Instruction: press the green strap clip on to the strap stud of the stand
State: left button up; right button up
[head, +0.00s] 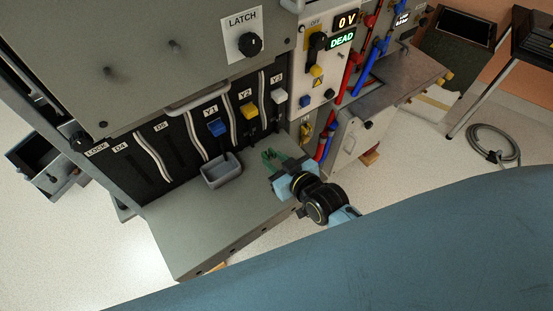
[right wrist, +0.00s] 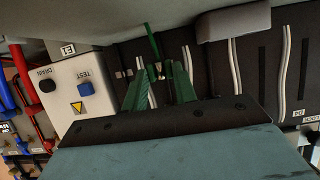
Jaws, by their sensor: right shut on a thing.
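My right gripper (head: 275,161) reaches in over the grey shelf from the lower right, with green fingers beyond its light blue body. In the right wrist view its two green fingers (right wrist: 161,76) converge and are shut on the green strap clip (right wrist: 152,43). The clip is a narrow dark green piece sticking out past the fingertips; the part between the fingers is mostly hidden. In the head view, clip and fingers merge into one small green shape. I cannot make out the strap stud or tell whether the clip touches anything. My left gripper is not in view.
A small grey bin (head: 222,172) stands on the grey shelf (head: 190,225), left of the gripper. Behind are slots with white cables and blue (head: 217,127) and yellow (head: 249,113) plugs. The panel with the DEAD display (head: 341,40) and red and blue pipes are to the right.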

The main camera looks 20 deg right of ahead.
jog(key=shift+w+r+p, duration=0.1)
jog(key=shift+p, duration=0.25)
send_near(250, 134)
jog(key=shift+w+a+f+b, duration=0.25)
jog(key=shift+w+f+b, duration=0.2)
jog(key=shift+w+f, duration=0.4)
jog(key=shift+w+a, duration=0.2)
jog(key=shift+w, duration=0.75)
dwell(0.5)
jog(key=shift+w, duration=0.15)
jog(key=o, duration=1.1)
jog(key=shift+o, duration=0.2)
